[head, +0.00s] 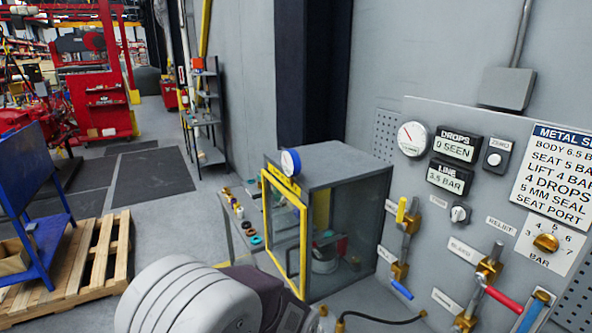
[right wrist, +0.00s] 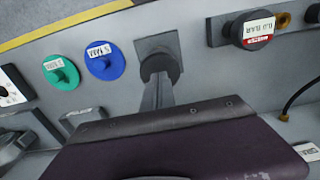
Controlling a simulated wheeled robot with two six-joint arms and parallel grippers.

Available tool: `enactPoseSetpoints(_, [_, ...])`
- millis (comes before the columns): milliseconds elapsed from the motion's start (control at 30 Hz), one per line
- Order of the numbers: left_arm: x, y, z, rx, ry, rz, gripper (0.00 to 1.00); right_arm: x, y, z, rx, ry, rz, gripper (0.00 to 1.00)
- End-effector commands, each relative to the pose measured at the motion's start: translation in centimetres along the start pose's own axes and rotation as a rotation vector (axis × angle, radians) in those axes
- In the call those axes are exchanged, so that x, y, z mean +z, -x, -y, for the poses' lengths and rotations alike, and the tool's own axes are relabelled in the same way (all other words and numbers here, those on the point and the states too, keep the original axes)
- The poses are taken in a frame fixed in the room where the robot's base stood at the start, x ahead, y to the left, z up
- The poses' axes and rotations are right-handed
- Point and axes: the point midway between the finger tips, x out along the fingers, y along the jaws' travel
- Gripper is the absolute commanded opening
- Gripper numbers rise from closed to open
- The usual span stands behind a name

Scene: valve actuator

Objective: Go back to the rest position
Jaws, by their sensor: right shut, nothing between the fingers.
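My right gripper (right wrist: 160,75) shows in the right wrist view as narrow grey fingers, shut and empty, beyond the dark purple gripper body (right wrist: 185,145). The fingers point at a grey panel; a square plate lies behind their tips, and I cannot tell whether they touch it. In the head view a large white-grey arm link of mine fills the lower middle, with a dark purple part beside it; no fingertips show there. My left gripper is not seen.
A yellow-framed cabinet (head: 338,168) stands just beyond my arm. The valve panel (head: 455,108) with gauge and handles is at right. A black cable lies below it. In the wrist view are green (right wrist: 61,73) and blue (right wrist: 104,61) discs.

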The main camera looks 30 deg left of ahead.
Motion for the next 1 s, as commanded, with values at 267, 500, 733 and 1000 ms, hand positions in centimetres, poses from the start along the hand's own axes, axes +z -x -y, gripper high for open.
enactPoseSetpoints(267, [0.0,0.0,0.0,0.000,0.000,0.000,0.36,0.0,0.0,0.0,0.000,0.000,0.000,0.00])
enactPoseSetpoints(500, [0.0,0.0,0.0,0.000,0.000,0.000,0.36,0.0,0.0,0.0,0.000,0.000,0.000,0.00])
enactPoseSetpoints(733, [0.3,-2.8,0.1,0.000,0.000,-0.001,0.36,-0.7,-1.4,1.1,-0.019,0.024,-0.042,0.00])
enactPoseSetpoints(1000, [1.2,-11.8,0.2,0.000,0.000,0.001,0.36,4.8,-2.0,2.4,-0.087,0.254,-0.170,0.00])
